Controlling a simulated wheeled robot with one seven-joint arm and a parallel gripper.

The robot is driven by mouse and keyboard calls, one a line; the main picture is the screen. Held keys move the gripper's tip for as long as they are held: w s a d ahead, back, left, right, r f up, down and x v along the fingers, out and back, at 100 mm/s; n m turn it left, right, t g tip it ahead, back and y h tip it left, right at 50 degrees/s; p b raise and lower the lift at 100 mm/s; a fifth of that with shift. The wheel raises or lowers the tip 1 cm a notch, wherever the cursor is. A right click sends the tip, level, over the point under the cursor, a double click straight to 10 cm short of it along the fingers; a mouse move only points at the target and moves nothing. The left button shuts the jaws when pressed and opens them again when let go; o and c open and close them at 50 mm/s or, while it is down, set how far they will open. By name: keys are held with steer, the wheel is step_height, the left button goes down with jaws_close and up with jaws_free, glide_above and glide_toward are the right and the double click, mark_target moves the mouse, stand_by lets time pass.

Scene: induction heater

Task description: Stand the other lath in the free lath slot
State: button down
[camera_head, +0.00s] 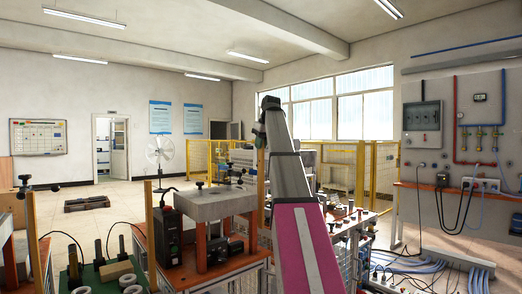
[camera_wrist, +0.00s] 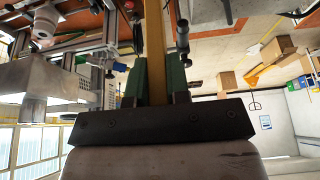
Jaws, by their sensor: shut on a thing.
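My gripper (camera_head: 261,138) is at the top of my raised arm in the head view. It is shut on an upright orange-brown lath (camera_head: 261,178), which hangs down below it beside the block-topped work table. In the wrist view the lath (camera_wrist: 155,50) sits between the two green fingers of my gripper (camera_wrist: 155,85) and runs away from the camera. Another upright orange strip (camera_head: 150,238) stands at the left of that table; I cannot tell whether it is the other lath or a post. No free lath slot can be made out.
The work table (camera_head: 207,204) carries a thick grey block with black knobs and a black box (camera_head: 167,236) below. A green board (camera_head: 105,272) with dark pegs, pale rings and a wooden block is at lower left. Equipment and blue cables (camera_head: 405,264) crowd the right. Open floor lies behind.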

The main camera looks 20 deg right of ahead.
steer(key=shift+r, duration=1.75)
steer(key=shift+s, duration=0.1)
